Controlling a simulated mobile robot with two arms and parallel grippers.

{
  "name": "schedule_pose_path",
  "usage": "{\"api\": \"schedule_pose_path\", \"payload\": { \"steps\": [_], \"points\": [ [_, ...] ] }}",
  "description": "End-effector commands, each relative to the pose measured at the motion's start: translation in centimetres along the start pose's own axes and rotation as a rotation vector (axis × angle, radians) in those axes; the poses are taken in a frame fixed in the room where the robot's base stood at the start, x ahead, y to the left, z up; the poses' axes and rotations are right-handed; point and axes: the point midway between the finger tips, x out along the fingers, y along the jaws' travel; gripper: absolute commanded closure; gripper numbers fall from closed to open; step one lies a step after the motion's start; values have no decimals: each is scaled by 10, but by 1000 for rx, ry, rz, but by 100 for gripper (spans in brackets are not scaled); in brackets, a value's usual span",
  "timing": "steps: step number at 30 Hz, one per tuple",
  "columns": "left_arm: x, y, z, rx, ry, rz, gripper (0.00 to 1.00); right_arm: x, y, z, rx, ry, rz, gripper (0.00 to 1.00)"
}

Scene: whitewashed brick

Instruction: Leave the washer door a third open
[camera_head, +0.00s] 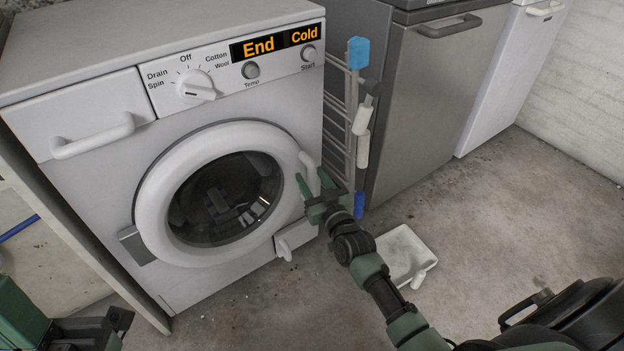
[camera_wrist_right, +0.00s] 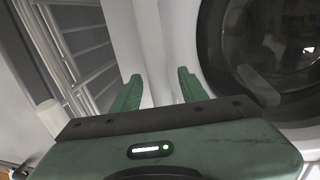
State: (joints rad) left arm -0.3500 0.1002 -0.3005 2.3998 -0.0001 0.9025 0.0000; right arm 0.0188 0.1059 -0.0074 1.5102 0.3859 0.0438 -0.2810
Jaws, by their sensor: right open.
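The washer (camera_head: 190,60) stands at the left with its round white door (camera_head: 160,205) and dark glass. The door looks shut against the front; its hinge is on the left. The door handle (camera_head: 309,170) is a white bar at the door's right edge. My right gripper (camera_head: 313,181) is open at the handle, one finger on each side of it in the head view; contact cannot be told. In the right wrist view, the open fingers (camera_wrist_right: 160,88) show with the door's dark glass (camera_wrist_right: 265,40) to their right. My left gripper (camera_head: 112,324) shows partly at the lower left, its jaws unclear.
A white drying rack (camera_head: 338,125) with a blue-topped brush stands right of the washer, close to my right gripper. A grey appliance (camera_head: 425,105) stands beyond it. A white dustpan (camera_head: 404,255) lies on the floor beside my right arm. The floor before the door is mostly clear.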

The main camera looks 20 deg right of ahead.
Motion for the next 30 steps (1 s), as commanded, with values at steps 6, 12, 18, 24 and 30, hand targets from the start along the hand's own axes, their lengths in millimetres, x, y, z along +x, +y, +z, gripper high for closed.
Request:
{"api": "schedule_pose_path", "payload": {
  "steps": [6, 12, 18, 24, 30],
  "points": [
    [0, 0, 0, 0, -1, 0, 100, 0, 0, 0, 0, 0, 0, 93],
    [0, 0, 0, 0, -2, 0, 100, 0, 0, 0, 0, 0, 0, 100],
    [0, 0, 1, 0, -3, 0, 100, 0, 0, 0, 0, 0, 0, 100],
    [0, 0, 1, 0, -3, 0, 100, 0, 0, 0, 0, 0, 0, 100],
    [0, 0, 1, 0, -4, 0, 100, 0, 0, 0, 0, 0, 0, 100]
  ]
}}
